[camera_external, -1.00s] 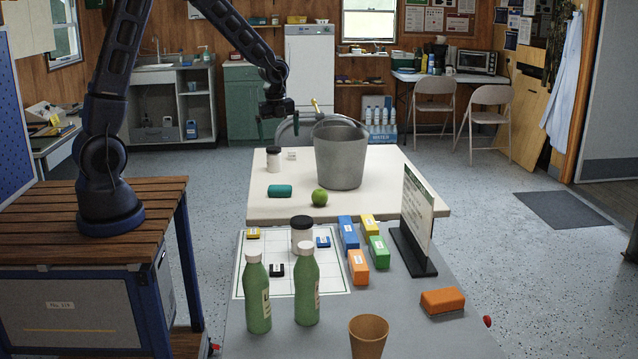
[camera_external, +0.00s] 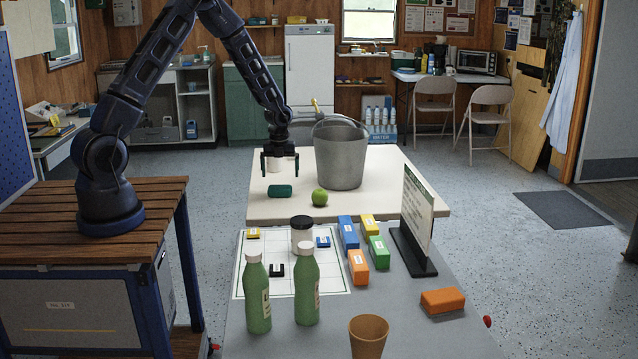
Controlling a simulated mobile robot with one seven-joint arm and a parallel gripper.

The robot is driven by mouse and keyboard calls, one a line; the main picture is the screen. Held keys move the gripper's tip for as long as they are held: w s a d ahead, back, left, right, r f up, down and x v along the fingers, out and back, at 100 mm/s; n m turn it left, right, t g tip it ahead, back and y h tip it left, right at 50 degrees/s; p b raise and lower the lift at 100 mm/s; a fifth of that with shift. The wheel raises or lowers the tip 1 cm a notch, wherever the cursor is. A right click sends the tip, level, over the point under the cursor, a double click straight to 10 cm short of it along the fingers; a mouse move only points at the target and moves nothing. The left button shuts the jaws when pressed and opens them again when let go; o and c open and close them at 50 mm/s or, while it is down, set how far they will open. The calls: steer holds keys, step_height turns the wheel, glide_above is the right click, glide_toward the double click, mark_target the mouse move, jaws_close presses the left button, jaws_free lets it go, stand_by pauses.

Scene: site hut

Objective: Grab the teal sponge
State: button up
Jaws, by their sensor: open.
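The teal sponge (camera_external: 280,191) lies on the white table (camera_external: 400,205), left of a green apple (camera_external: 320,197). My gripper (camera_external: 280,172) points down just above the sponge, with its two fingers apart on either side of a gap. It is open and holds nothing.
A grey metal bucket (camera_external: 340,158) stands to the right of my gripper. On the nearer grey table are two green bottles (camera_external: 257,295), a dark-lidded jar (camera_external: 301,234), several coloured blocks (camera_external: 357,266), a sign stand (camera_external: 416,222) and a brown cup (camera_external: 369,336).

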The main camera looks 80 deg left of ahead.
mark_target(280, 187)
steer(key=shift+s+f, duration=0.15)
steer(key=shift+f, duration=3.4)
steer(key=c, duration=0.9)
steer(key=shift+r, duration=0.1)
